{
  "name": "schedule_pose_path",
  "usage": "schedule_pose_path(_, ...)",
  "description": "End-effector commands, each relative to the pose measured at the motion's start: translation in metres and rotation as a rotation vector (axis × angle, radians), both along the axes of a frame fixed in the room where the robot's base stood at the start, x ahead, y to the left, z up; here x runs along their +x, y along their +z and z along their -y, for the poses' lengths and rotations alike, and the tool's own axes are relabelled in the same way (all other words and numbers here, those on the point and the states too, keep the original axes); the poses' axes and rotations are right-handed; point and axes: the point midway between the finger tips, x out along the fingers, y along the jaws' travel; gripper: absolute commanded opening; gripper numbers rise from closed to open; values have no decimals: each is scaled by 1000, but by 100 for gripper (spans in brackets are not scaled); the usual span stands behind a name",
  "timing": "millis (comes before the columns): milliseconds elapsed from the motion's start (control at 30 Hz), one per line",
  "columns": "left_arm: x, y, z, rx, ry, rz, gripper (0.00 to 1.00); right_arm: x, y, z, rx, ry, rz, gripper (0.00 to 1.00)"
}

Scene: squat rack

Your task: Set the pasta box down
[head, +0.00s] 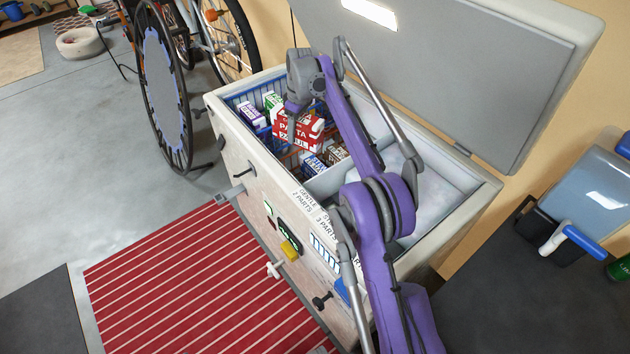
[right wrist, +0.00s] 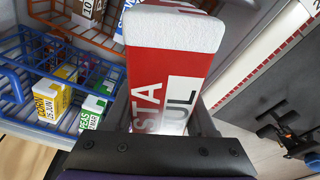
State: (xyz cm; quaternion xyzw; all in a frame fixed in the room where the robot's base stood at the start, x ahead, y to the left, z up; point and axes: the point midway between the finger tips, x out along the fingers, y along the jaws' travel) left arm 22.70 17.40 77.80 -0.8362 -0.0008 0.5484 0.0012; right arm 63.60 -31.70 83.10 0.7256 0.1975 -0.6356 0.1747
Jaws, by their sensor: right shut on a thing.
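The red pasta box (head: 298,131) with white lettering is inside the opening of the chest freezer (head: 262,165), above its baskets. My right gripper (head: 297,108) is shut on the pasta box. In the right wrist view the pasta box (right wrist: 170,75) stands between the fingers, its pale frosted end toward the camera. My arm hides part of the freezer's inside. Whether the box touches anything below cannot be told. My left gripper is not in view.
A blue wire basket (right wrist: 85,75) holds several cartons, one yellow-labelled (right wrist: 52,97). Other boxes (head: 332,155) lie near the pasta box. The freezer lid (head: 450,70) stands open behind. A red striped mat (head: 200,285) lies in front.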

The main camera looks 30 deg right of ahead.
Motion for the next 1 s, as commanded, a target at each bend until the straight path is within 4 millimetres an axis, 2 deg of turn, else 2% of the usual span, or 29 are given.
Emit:
schedule_pose_path(33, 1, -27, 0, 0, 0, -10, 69, 0, -30, 0, 0, 0, -7, 0)
schedule_pose_path(100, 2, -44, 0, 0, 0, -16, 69, 1, -49, 0, 0, 0, -10, 0)
schedule_pose_path(233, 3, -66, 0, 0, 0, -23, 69, 2, -73, 0, 0, -1, -14, 0)
schedule_pose_path(433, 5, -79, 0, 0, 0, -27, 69, 3, -90, 0, 0, -1, -15, 0)
schedule_pose_path(533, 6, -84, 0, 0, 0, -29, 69, 3, -105, -1, 0, -1, -15, 0)
schedule_pose_path(800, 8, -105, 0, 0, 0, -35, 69, 3, -174, -1, 0, -1, -15, 0)
schedule_pose_path(1000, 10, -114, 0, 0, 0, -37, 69, 2, -211, -1, 0, -1, -15, 0)
